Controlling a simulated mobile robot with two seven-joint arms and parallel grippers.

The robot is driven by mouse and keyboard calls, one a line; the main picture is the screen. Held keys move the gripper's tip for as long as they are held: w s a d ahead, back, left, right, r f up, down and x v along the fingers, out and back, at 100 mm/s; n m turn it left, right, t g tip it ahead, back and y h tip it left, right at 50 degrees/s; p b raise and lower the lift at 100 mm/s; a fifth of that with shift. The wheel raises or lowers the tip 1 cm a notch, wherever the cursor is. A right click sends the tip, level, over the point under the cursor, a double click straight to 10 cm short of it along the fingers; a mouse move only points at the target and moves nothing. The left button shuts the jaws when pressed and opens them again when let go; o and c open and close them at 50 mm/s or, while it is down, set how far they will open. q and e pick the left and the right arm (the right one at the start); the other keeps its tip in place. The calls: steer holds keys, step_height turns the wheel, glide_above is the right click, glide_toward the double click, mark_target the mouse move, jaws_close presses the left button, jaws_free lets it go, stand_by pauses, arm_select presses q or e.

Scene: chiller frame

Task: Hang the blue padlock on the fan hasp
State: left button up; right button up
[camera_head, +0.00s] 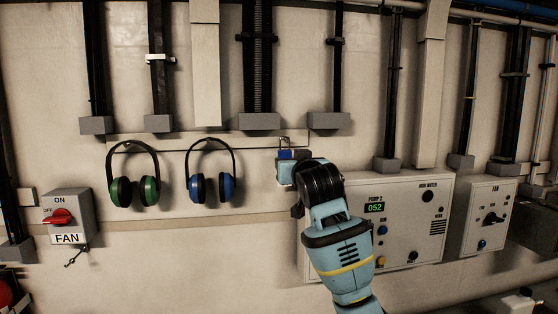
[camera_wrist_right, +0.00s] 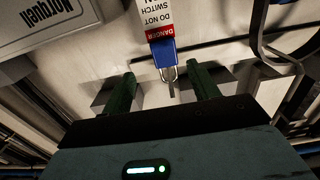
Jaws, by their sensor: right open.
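The blue padlock (camera_head: 285,155) hangs at the wall rail near the middle of the head view, partly hidden by my right gripper (camera_head: 288,158). In the right wrist view the padlock (camera_wrist_right: 164,52) has a metal shackle and a red and white danger tag (camera_wrist_right: 157,16) by it. My right gripper (camera_wrist_right: 163,73) is open, its dark green fingers on either side of the padlock with gaps showing. The fan hasp (camera_head: 75,256) hangs below the grey FAN switch box (camera_head: 67,216) at the far left. My left gripper is out of view.
Green ear defenders (camera_head: 134,180) and blue ear defenders (camera_head: 210,177) hang on the wall between the FAN box and the padlock. A pump panel (camera_head: 410,225) and a second fan panel (camera_head: 484,220) are on the right. Conduits run up the wall above.

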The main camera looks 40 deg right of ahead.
mark_target(285, 156)
steer(key=shift+w+a+x, duration=0.1)
steer(key=shift+a+x, duration=0.1)
steer(key=shift+x, duration=1.75)
steer(key=shift+w+a+x, duration=0.1)
steer(key=shift+a+x, duration=0.05)
steer(key=shift+x, duration=1.85)
steer(key=c, duration=1.2)
